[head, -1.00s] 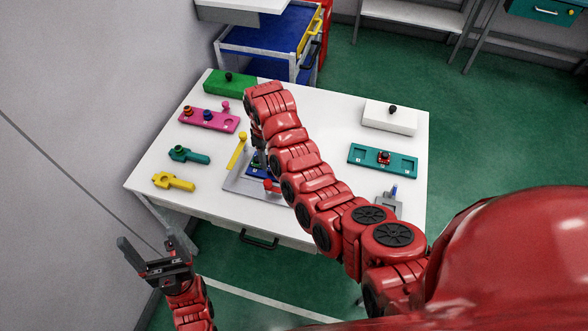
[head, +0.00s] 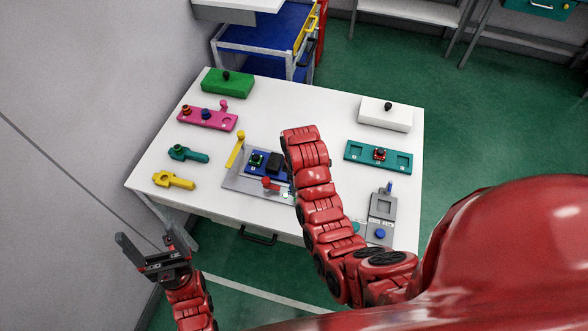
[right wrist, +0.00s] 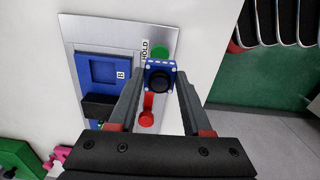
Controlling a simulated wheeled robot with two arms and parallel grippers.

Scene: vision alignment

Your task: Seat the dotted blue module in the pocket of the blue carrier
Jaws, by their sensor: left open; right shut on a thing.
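The dotted blue module (right wrist: 150,65), a small blue block with light dots and a round black top, is held between the fingers of my right gripper (right wrist: 161,78). The blue carrier (right wrist: 82,68) lies on a grey fixture plate (right wrist: 125,35); its square pocket, marked B, looks empty. In the right wrist view the module is to the right of the pocket, apart from it. The carrier also shows in the head view (head: 260,174), with a black block and a green part on it. My right arm hides the module there. My left gripper (head: 146,244) is open and empty, left of the table.
A red knob (right wrist: 146,119) and a green button (right wrist: 160,51) marked HOLD are on the plate. A yellow lever (head: 236,150) stands at its left. Pink (head: 220,122), teal (head: 360,157) and grey (head: 380,212) fixtures sit around; bare table surrounds them.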

